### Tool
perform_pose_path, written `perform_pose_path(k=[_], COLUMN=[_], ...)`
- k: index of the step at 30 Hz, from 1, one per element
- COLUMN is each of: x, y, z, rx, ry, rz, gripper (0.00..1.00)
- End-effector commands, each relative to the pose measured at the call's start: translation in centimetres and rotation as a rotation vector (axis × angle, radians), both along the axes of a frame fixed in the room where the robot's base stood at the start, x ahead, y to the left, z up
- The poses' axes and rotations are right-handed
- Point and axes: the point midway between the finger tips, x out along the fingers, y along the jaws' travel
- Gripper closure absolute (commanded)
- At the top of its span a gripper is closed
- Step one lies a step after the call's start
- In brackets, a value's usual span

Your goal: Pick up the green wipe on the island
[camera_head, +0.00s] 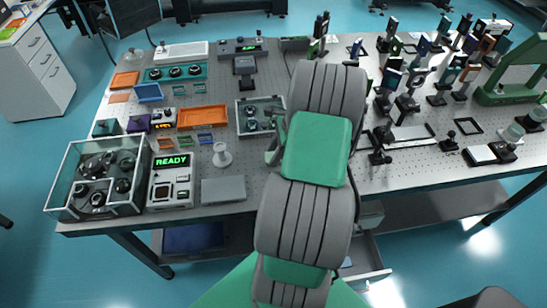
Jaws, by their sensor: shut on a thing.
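I cannot make out the green wipe for sure. The optical table (262,180) is the island in front of me. My arm crosses its middle, and its links hide part of the tabletop. My gripper does not show; it is hidden behind the arm links, so I cannot see what it holds. A small grey-green part shows at the left edge of the arm, but I cannot tell what it is.
A glass-walled box (140,192), a device reading READY (172,180), a grey plate (223,190) and an orange tray (203,117) stand at left. Optics mounts (405,103) crowd the right. An open drawer (368,265) juts out below the front edge.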

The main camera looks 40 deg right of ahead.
Motion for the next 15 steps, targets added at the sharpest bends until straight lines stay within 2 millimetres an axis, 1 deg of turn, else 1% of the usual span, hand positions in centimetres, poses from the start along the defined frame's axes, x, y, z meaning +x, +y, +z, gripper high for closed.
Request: perform_pose_path(k=[1, 2, 11, 12, 15], x=[0.01, 0.01, 0.01, 0.01, 0.01], y=[0.01, 0.01, 0.01, 0.01, 0.01], z=[0.0, 0.0, 0.02, 0.02, 0.02], rx=[0.0, 0.0, 0.0, 0.0, 0.0], ry=[0.0, 0.0, 0.0, 0.0, 0.0], rz=[0.0, 0.0, 0.0, 0.0, 0.0], gripper=[0.68, 0.7, 0.95, 0.97, 0.97])
